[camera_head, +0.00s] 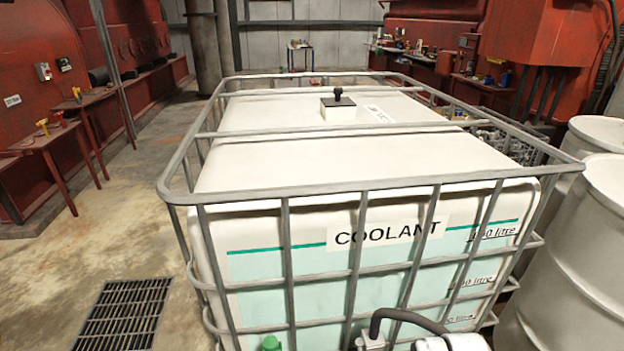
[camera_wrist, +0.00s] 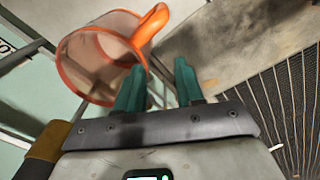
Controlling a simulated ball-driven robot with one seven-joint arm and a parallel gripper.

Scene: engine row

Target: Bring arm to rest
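My gripper (camera_wrist: 159,66) shows in the wrist view with two teal fingers standing apart. Nothing is held between them. A see-through jug (camera_wrist: 84,62) with an orange rim and an orange handle is beyond the fingers, at upper left. Its handle is close to the left finger in the picture; I cannot tell whether they touch. The jug does not show in the head view. Part of my arm (camera_head: 410,333) shows at the bottom of the head view, low in front of the coolant tank; the gripper cannot be made out clearly there.
A large white coolant tank (camera_head: 300,215) in a grey metal cage fills the middle of the head view. White drums (camera_head: 575,270) stand close at right. A floor grate (camera_head: 125,312) lies at left. Side tables (camera_head: 45,138) line the left wall. Open floor lies between.

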